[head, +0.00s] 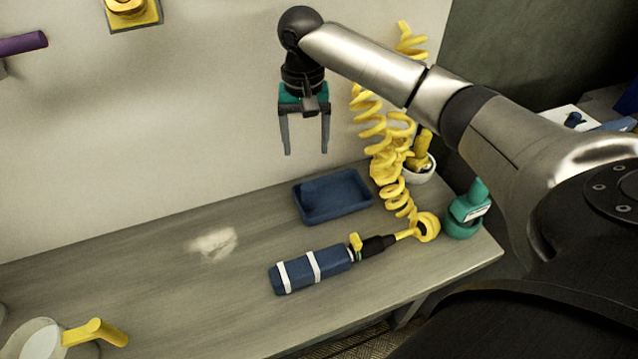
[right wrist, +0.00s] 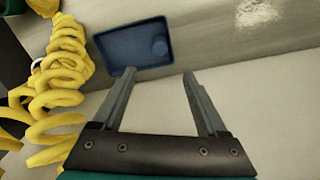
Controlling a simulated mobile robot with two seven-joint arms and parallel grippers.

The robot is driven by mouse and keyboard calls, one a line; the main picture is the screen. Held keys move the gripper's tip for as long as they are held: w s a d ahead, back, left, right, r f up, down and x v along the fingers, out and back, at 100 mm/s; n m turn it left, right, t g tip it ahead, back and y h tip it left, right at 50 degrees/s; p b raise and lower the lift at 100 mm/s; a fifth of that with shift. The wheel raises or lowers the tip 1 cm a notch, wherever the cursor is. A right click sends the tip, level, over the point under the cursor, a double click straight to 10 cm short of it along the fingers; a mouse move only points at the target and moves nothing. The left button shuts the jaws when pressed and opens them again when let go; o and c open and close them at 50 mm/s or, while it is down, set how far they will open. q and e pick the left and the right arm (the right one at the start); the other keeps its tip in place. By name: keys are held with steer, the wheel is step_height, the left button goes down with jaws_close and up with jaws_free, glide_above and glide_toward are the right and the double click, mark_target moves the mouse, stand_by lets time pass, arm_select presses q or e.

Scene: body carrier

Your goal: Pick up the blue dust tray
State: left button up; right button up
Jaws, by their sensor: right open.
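The blue dust tray (head: 333,212) lies on the grey bench near the wall, a shallow rectangular tray with raised rims. It also shows in the right wrist view (right wrist: 128,58), beyond my fingertips, with a small round blue spot inside at its right. My right gripper (head: 306,152) is open and empty, pointing down above the tray and apart from it. Its two fingers also show in the right wrist view (right wrist: 161,76). My left gripper is in neither view.
A yellow coiled hose (head: 372,127) hangs just right of the tray. A blue tool with white bands (head: 300,272) lies in front of it. A teal object (head: 465,212) stands at the bench's right end. Pale dust (head: 213,243) lies left on the bench (head: 150,290).

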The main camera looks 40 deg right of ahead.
steer(key=b, duration=0.1)
glide_above(308, 186)
step_height(308, 186, down, 4)
steer(key=shift+d+f, duration=0.1)
steer(key=shift+f, duration=0.05)
step_height(308, 186, down, 3)
steer(key=shift+r+b, duration=0.1)
steer(key=shift+b, duration=0.25)
steer(key=shift+f, duration=0.9)
step_height(308, 186, down, 4)
steer(key=shift+f+b, duration=0.2)
steer(key=shift+b, duration=0.75)
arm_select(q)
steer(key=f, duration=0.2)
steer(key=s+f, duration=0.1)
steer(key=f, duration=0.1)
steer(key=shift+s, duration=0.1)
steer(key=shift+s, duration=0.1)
arm_select(e)
steer(key=shift+c, duration=1.4)
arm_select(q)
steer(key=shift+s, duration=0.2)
arm_select(e)
jaws_close()
